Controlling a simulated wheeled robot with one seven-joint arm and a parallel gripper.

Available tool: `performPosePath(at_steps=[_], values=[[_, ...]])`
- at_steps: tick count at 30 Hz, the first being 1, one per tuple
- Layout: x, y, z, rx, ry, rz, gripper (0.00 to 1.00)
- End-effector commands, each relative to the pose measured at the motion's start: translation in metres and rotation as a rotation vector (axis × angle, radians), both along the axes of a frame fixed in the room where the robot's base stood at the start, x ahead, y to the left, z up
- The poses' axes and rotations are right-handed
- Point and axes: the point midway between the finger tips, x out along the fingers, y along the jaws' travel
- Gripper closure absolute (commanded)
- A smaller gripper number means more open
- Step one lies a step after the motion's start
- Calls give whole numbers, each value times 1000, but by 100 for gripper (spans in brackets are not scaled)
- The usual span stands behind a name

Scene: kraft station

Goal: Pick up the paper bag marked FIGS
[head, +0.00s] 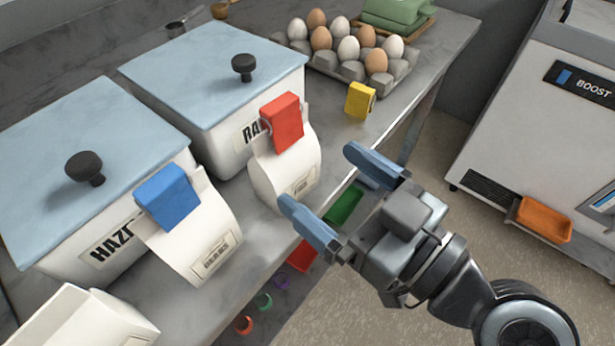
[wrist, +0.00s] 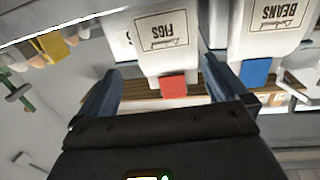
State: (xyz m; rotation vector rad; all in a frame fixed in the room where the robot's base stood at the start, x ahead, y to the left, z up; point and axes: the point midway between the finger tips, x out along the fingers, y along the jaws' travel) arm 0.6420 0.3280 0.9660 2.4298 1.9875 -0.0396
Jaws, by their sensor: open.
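The paper bag marked FIGS (wrist: 180,62) is white with a red clip (wrist: 174,87), and its label reads upside down in the wrist view. In the head view, this red-clipped bag (head: 275,175) stands on the grey counter in front of a white bin. My gripper (head: 318,176) is open and empty, at the counter's front edge just right of the bag. In the wrist view, the bag appears between the spread blue fingers of my gripper (wrist: 166,65). I cannot tell whether either finger touches it.
A BEANS bag (wrist: 265,30) with a blue clip (head: 167,196) stands to the left in the head view. Bins with blue lids (head: 215,65) stand behind. A yellow clip (head: 360,100) and an egg carton (head: 345,68) are farther along the counter (head: 440,40).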

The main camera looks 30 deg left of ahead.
Motion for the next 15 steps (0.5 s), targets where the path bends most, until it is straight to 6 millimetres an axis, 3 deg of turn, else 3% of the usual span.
performPosePath(at_steps=[15], values=[[0, 51, 11, 18, -18, 48, 0]])
